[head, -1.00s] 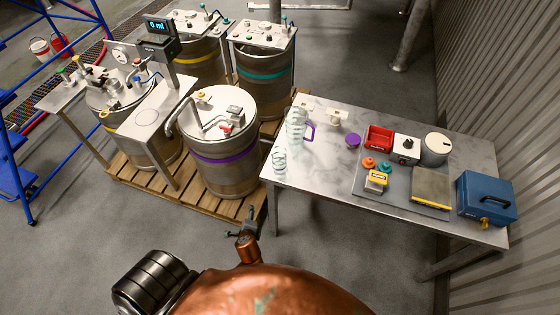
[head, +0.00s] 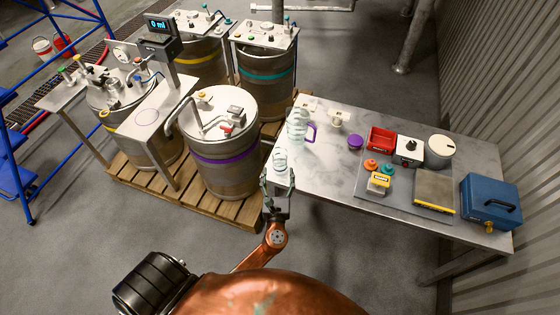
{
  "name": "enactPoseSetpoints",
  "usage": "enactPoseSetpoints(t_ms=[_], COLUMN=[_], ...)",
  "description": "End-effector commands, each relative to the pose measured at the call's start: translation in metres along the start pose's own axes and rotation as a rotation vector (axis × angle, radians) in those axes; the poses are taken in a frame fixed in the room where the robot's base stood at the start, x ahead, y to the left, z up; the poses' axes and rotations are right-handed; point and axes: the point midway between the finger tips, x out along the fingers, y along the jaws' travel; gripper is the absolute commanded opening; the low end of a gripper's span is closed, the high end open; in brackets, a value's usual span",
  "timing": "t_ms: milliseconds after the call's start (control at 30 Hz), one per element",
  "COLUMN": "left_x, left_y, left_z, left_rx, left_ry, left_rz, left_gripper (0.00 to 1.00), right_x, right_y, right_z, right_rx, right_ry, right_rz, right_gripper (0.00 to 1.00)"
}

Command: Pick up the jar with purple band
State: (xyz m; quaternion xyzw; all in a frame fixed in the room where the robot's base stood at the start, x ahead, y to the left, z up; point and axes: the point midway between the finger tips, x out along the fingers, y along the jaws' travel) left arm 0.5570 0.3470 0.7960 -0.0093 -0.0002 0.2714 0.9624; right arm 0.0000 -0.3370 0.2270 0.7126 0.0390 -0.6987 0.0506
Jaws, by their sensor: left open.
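A small clear jar (head: 280,157) stands at the near left corner of the steel table (head: 335,178). I cannot make out a purple band on it. A taller clear vessel (head: 296,128) with a purple handle stands just behind it. My left gripper (head: 278,172) is open at the table's left edge, right in front of the small jar, and hides its lower part. I cannot tell whether the fingers touch or surround the jar. My right gripper is not in view.
A steel drum with a purple band (head: 225,150) stands on the pallet (head: 232,208) left of the table. The table's near middle is clear.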

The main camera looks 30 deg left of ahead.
Motion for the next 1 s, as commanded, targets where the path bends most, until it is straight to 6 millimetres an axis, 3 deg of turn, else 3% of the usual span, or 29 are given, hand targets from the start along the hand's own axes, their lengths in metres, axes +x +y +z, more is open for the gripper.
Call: enactPoseSetpoints(t_ms=[600, 900, 1000], left_x=[0.072, 0.077, 0.077], left_y=[-0.006, -0.005, -0.005], left_z=[-0.005, -0.005, -0.005], left_rx=[0.019, 0.019, 0.019], left_ry=[-0.006, -0.004, -0.004], left_rz=[-0.007, -0.007, -0.007], left_gripper=[0.63, 0.63, 0.56], right_x=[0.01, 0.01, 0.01], right_y=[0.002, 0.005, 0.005], right_z=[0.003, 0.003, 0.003], right_rx=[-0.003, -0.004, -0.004], right_ry=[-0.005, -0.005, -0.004], right_rz=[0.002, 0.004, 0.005], right_gripper=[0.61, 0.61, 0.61])
